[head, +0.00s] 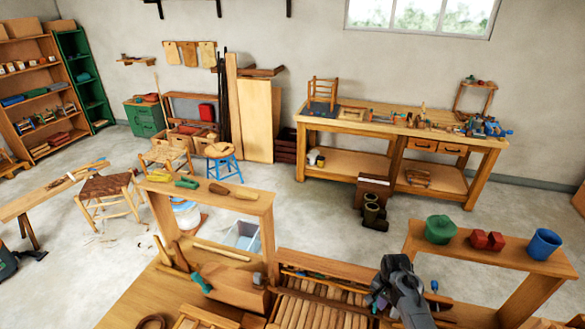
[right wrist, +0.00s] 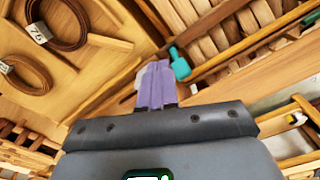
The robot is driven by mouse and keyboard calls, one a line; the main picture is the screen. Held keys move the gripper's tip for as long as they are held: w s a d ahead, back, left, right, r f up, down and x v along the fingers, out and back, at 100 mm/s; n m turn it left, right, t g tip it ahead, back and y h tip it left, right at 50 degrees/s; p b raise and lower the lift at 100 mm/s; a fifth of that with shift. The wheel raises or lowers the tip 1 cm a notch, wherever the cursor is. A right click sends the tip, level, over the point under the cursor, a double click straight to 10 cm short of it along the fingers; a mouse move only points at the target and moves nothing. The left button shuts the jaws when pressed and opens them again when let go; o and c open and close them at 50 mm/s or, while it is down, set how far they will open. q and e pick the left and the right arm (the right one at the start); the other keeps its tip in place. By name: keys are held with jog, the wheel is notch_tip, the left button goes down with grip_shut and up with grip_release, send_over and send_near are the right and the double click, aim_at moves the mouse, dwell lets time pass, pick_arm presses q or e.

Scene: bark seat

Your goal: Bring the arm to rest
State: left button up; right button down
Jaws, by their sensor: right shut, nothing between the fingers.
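My right gripper (head: 378,298) is low in the right half of the head view, above the near bench by the tray of wooden slats (head: 318,312). In the right wrist view its purple fingers (right wrist: 157,82) are together with nothing between them. A teal-handled tool (right wrist: 180,64) shows just beyond the fingertips; I cannot tell whether they touch. My left gripper is not in view.
A riser shelf on the right carries a green pot (head: 440,229), red blocks (head: 487,240) and a blue cup (head: 544,244). A left riser (head: 262,205) holds tools. Dark coils (right wrist: 62,22) lie on the bench. Open floor lies beyond.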

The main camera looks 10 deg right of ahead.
jog(key=s+a+n+t+h+p, duration=0.1)
jog(key=s+a+n, duration=0.25)
jog(key=s, duration=0.45)
jog(key=s+a+n+t+p, duration=0.1)
jog(key=s+a+n, duration=0.25)
jog(key=s, duration=0.45)
jog(key=s+a+r+n, duration=0.3)
jog(key=s+r, duration=0.3)
jog(key=s, duration=0.2)
jog(key=s+a+r+n+t+y+p, duration=0.1)
jog(key=s+a+r+n, duration=0.2)
jog(key=s+a+r, duration=0.3)
jog(key=s+r, duration=0.1)
jog(key=s, duration=0.2)
jog(key=shift+a, duration=0.2)
jog(key=shift+s, duration=0.1)
